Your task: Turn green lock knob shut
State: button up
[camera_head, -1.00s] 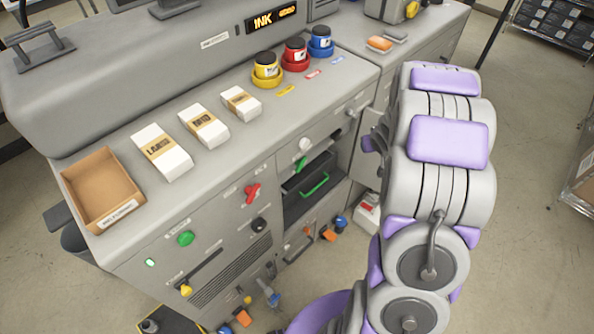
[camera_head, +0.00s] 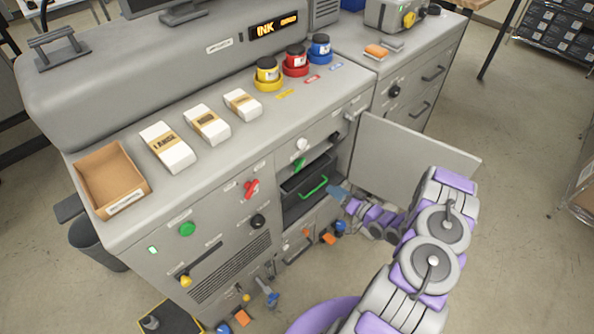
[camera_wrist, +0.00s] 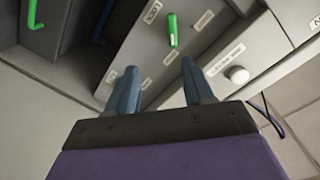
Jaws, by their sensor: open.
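The green lock knob (camera_head: 299,164) is a small green lever on the machine front, just below a white round knob (camera_head: 302,144). In the wrist view the green knob (camera_wrist: 172,29) points lengthwise between two printed labels, with the white knob (camera_wrist: 238,75) lower right. My gripper (camera_head: 337,193) is low beside the open recess, right of and below the knob. In the wrist view its two blue fingers (camera_wrist: 160,85) are apart and empty, and the green knob is beyond them, untouched.
A dark drawer with a green handle (camera_head: 314,187) sits in the recess below the knob. An open grey door panel (camera_head: 415,150) stands behind my arm. A red knob (camera_head: 251,188) and a black knob (camera_head: 258,221) are to the left.

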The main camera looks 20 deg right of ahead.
jog(key=s+a+t, duration=0.1)
jog(key=b, duration=0.2)
send_near(301, 167)
jog(key=shift+m, duration=0.3)
jog(key=x, duration=0.9)
jog(key=shift+w+a+f, duration=0.1)
jog(key=shift+w, duration=0.25)
grip_shut()
